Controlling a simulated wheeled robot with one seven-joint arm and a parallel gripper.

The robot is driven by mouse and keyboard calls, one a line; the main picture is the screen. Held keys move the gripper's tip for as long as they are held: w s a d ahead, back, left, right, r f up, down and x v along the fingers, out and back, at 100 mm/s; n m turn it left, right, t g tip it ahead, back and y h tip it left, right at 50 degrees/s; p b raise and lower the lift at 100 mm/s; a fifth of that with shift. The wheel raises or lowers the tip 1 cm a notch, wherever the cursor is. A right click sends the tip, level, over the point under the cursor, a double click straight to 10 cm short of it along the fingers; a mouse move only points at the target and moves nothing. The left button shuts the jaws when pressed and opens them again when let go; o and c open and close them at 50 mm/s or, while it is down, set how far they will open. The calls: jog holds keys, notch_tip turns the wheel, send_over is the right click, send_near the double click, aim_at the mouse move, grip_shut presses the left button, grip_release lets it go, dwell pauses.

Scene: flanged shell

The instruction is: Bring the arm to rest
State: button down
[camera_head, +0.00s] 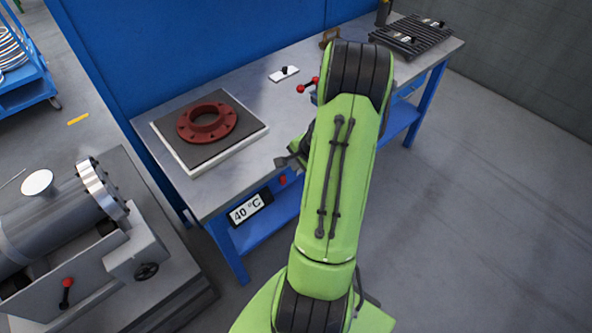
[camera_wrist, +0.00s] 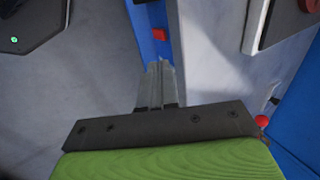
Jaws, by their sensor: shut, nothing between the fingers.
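My green arm stands in the middle of the head view, bent over at a dark joint in front of the bench. My gripper (camera_head: 289,161) shows partly behind the arm, near the bench's front edge. In the wrist view my gripper (camera_wrist: 157,84) has its two grey fingers together with nothing visible between them. It is apart from the red flange (camera_head: 207,122), which lies flat on a dark pad with a white border (camera_head: 188,168) at the bench's left end.
The metal bench (camera_head: 252,101) has blue legs. On it are a white plate (camera_head: 284,74), a red-balled handle (camera_head: 308,86) and a dark slotted rack (camera_head: 411,37). A "40 °C" display (camera_head: 249,208) hangs at its front. A grey cylindrical machine (camera_head: 62,220) stands lower left. Floor at right is clear.

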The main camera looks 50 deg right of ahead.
jog(key=shift+r, duration=0.4)
jog(key=w+a+r+n, duration=0.2)
jog(key=a+r+n, duration=0.3)
jog(key=a+r, duration=0.3)
jog(key=w+a+r+n, duration=0.2)
jog(key=a+r+n, duration=0.3)
jog(key=a+r, duration=0.35)
jog(key=s+a+r+n, duration=0.4)
jog(key=s+a+n, duration=0.1)
jog(key=s+a, duration=0.1)
jog(key=s+a+r+n+y+p, duration=0.1)
jog(key=s+a+r+n, duration=0.2)
jog(key=s+a+n, duration=0.2)
jog(key=s+a, duration=0.2)
jog(key=a, duration=0.1)
jog(key=shift+s+a+r+t, duration=0.25)
jog(key=shift+a+r+t, duration=0.05)
jog(key=shift+a+r, duration=0.05)
